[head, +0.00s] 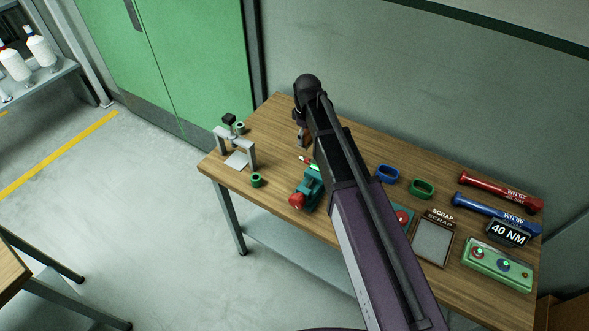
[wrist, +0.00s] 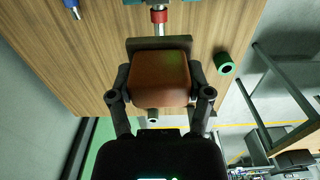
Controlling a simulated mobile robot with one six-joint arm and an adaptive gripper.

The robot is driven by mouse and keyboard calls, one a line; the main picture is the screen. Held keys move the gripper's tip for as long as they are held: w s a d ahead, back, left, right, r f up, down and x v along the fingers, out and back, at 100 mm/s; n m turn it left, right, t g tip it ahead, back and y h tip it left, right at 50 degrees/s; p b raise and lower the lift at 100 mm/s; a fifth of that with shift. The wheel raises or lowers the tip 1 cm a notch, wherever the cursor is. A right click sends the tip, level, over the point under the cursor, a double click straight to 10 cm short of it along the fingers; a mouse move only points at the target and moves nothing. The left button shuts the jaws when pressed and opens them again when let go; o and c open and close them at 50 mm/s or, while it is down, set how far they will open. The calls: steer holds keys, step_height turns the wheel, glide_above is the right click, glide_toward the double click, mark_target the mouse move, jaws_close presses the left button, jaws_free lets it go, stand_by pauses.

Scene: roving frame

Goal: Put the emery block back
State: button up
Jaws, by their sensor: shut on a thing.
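The emery block (wrist: 160,78) appears as an orange-brown block in the wrist view. My gripper (wrist: 160,84) is shut on it, with a finger at each side. A dark grey flat piece (wrist: 148,43) shows at the block's far edge; I cannot tell if it belongs to the block. In the head view, my gripper (head: 303,138) is over the far left part of the wooden table (head: 275,120), and a little of the brown block shows there. My arm hides the table's middle. I cannot tell how far the block is above the table.
A teal vise (head: 308,188) with a red end is nearby. Blue (head: 387,174) and green rings (head: 423,188), a scrap tray (head: 449,240), torque wrenches (head: 500,192) and a green button box (head: 497,268) are right.

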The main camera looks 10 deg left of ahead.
steer(key=w+a+f+b, duration=0.1)
steer(key=a+f+b, duration=0.2)
steer(key=a+f, duration=0.1)
steer(key=shift+w+a+f, duration=0.25)
steer(key=shift+a, duration=0.2)
steer(key=shift+b, duration=0.3)
steer(key=b, duration=0.6)
glide_above(292, 166)
step_height(292, 166, down, 6)
steer(key=shift+f, duration=0.15)
steer(key=shift+f+b, duration=1.85)
steer(key=shift+b, duration=0.15)
steer(key=shift+f, duration=0.15)
steer(key=o, duration=1)
